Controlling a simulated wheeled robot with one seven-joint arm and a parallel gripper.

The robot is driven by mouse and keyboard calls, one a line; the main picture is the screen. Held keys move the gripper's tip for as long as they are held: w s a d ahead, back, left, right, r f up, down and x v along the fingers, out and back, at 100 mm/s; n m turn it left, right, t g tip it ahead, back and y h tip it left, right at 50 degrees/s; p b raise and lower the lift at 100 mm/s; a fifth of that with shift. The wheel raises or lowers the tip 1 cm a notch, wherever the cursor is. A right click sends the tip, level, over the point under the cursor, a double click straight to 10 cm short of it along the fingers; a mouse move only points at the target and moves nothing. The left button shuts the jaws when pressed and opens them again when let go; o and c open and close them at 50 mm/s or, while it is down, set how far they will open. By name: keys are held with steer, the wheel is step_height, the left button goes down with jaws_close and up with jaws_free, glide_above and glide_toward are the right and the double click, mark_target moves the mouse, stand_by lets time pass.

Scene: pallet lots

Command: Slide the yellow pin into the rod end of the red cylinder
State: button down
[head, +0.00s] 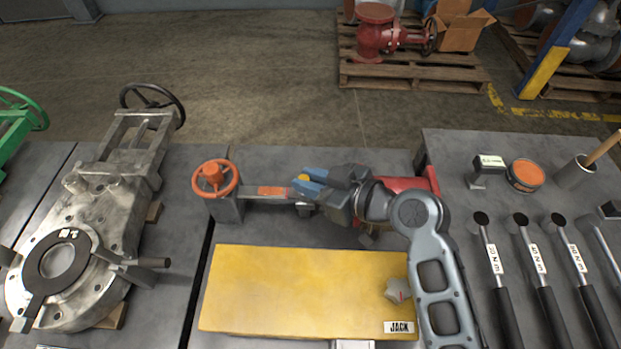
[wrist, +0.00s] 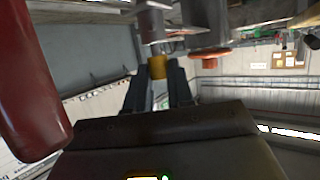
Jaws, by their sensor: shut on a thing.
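My gripper (head: 306,185), with blue fingertips, is shut on the yellow pin (wrist: 157,68). Only a small yellow piece of the pin (head: 301,177) shows between the fingertips in the head view. The red cylinder (head: 425,183) lies behind my wrist, which hides much of it. Its red body also fills the left of the wrist view (wrist: 28,90). A grey metal part (wrist: 152,25) lies just beyond the pin in the wrist view. I cannot tell whether this is the rod end, or whether the pin touches it or sits in it.
An orange handwheel (head: 215,178) on a grey block stands left of my gripper, with a bar reaching toward it. A yellow plate (head: 290,290) marked JACK lies in front. A large grey valve (head: 90,240) stands left. Several labelled tools (head: 535,255) lie right.

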steer(key=shift+f+b, duration=0.55)
steer(key=shift+f, duration=0.1)
steer(key=c, duration=0.9)
jaws_free()
steer(key=shift+r, duration=0.1)
steer(key=s+d+r, duration=0.3)
steer(key=d+r, duration=0.8)
steer(key=shift+d+p, duration=0.15)
steer(key=shift+p, duration=0.2)
steer(key=shift+s+f, duration=0.1)
